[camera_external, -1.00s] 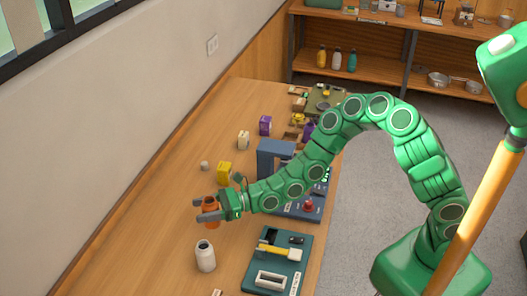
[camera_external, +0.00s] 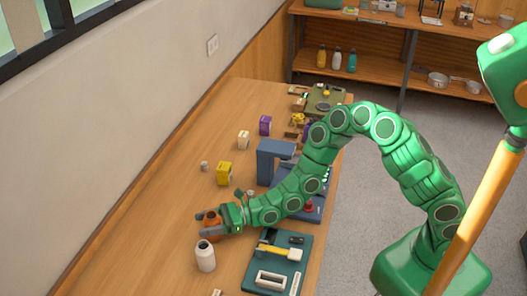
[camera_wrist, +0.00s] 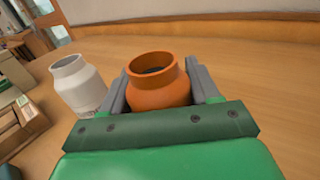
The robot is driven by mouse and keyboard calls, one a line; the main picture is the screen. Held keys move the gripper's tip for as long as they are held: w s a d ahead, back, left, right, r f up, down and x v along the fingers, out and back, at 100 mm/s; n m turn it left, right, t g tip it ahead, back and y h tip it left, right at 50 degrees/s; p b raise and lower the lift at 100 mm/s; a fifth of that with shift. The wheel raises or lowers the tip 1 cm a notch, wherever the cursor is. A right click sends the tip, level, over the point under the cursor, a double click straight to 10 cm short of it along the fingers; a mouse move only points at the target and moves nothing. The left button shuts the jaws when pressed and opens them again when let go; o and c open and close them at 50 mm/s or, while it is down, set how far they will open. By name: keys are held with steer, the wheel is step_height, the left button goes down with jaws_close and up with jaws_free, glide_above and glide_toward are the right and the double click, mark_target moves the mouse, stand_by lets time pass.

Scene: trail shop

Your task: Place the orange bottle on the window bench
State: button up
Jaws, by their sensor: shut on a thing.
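The orange bottle (camera_wrist: 158,92) is open-topped and upright between the two grey fingers of my gripper (camera_wrist: 160,90) in the wrist view. In the external view my gripper (camera_external: 209,223) is shut on the orange bottle (camera_external: 212,219), over the wooden bench (camera_external: 150,235) below the window. The bottle is low, at or just above the bench top; I cannot tell whether its base touches. My fingers hide part of its sides.
A white bottle (camera_external: 205,256) stands close beside my gripper. A yellow box (camera_external: 224,173), a blue stand (camera_external: 268,160) and a dark green tool board (camera_external: 277,263) are nearby. The bench is clear toward the wall.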

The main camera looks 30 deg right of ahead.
mark_target(215, 214)
steer(key=shift+f, duration=0.1)
steer(key=o, duration=1.2)
steer(key=shift+s+d, duration=0.15)
steer(key=shift+d, duration=1.05)
steer(key=r, duration=0.3)
steer(key=shift+s+d+r, duration=0.1)
steer(key=shift+d+r, duration=0.1)
steer(key=shift+d, duration=0.05)
steer(key=shift+r, duration=1.9)
steer(key=shift+r, duration=0.1)
